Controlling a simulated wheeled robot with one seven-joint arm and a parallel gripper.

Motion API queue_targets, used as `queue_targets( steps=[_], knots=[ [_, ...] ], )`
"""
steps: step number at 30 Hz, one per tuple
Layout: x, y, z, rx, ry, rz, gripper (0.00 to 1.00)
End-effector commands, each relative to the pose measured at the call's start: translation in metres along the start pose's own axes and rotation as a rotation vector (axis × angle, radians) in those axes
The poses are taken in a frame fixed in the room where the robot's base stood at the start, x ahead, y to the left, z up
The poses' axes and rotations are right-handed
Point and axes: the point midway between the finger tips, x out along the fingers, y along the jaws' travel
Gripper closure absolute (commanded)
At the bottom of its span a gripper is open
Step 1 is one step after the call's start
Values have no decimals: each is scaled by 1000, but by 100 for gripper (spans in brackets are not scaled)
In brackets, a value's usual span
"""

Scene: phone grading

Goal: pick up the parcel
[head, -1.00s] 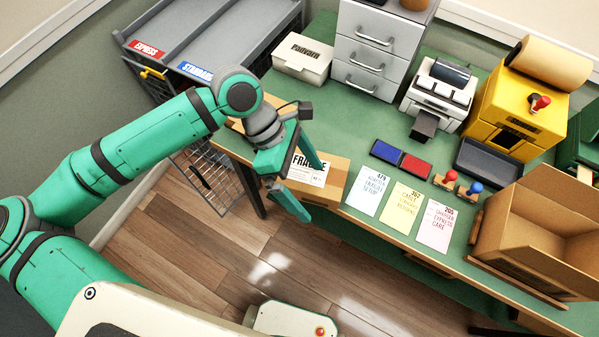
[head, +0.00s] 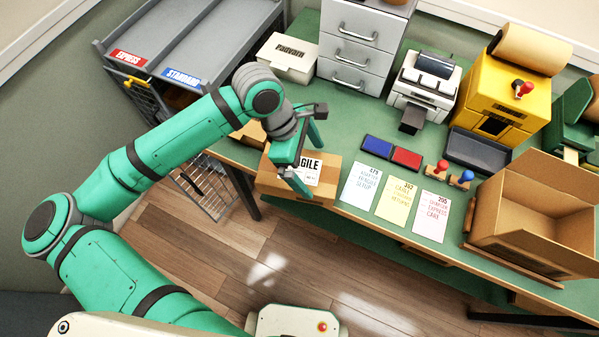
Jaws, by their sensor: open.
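The parcel (head: 329,174) is a brown cardboard box with a white label reading FRAGILE, partly covered by my gripper. It sits at the front left part of the green table. My gripper (head: 311,168) is open, over the parcel's left and middle part. One teal finger shows at the near side of the parcel and the other toward its far side. I cannot tell whether the fingers touch the box.
Three printed cards (head: 396,201) and blue and red pads (head: 392,151) lie right of the parcel. An open carton (head: 535,215) stands further right. A white box (head: 288,58) and drawers (head: 362,45) stand behind. Grey sorting trays (head: 190,45) are at the left.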

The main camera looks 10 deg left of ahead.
Motion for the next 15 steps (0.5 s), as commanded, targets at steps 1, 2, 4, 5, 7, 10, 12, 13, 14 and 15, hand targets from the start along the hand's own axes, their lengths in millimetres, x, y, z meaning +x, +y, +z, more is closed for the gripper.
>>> queue_targets(
  steps=[1,2,4,5,7,10,12,13,14,15],
  knots=[
    [3,0,0,0,-2,-1,0],
    [5,-1,0,0,-2,-1,0],
    [12,-1,1,-1,-4,-1,0],
    [16,-1,1,-1,-5,-1,0],
    [24,-2,1,-2,-4,-1,0],
    [35,-2,0,-2,-4,-1,0],
    [42,-2,0,-3,-4,-1,0],
    [44,-2,0,-3,-3,0,0],
    [46,-2,0,-3,-3,0,0],
    [48,-2,0,-3,-3,0,0]
  ],
)
